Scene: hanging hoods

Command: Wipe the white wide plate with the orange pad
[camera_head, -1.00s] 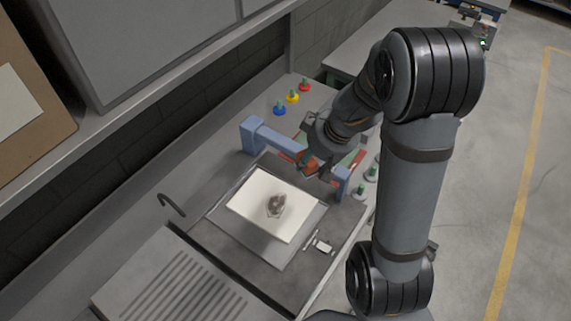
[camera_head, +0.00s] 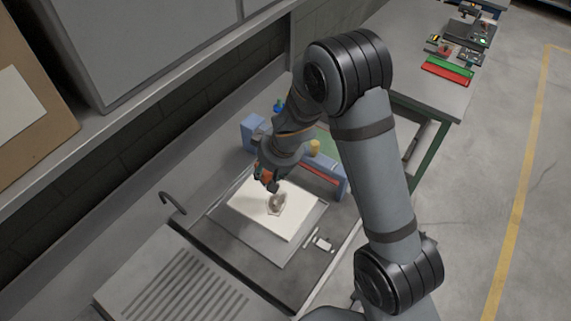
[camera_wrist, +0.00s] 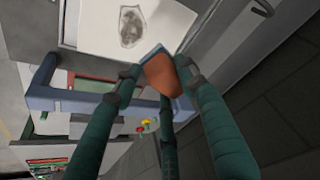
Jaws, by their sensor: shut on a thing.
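The white wide plate (camera_head: 258,213) lies flat on a grey tray on the bench in the head view. A dark grey-brown smudge (camera_head: 277,204) marks its middle. The plate also shows at the top of the wrist view (camera_wrist: 94,33), with the smudge on it. My gripper (camera_head: 270,181) is over the plate's far edge in the head view. Its green fingers are shut on the orange pad (camera_wrist: 162,76), which has a blue-grey edge. In the wrist view the pad overlaps the plate's edge. I cannot tell whether it touches the plate.
A blue frame (camera_head: 252,128) stands just beyond the plate. A small white item (camera_head: 323,243) lies right of the tray. A hook-shaped tap (camera_head: 172,202) and a ridged board (camera_head: 185,290) are to the left. A cabinet hangs over the bench's back.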

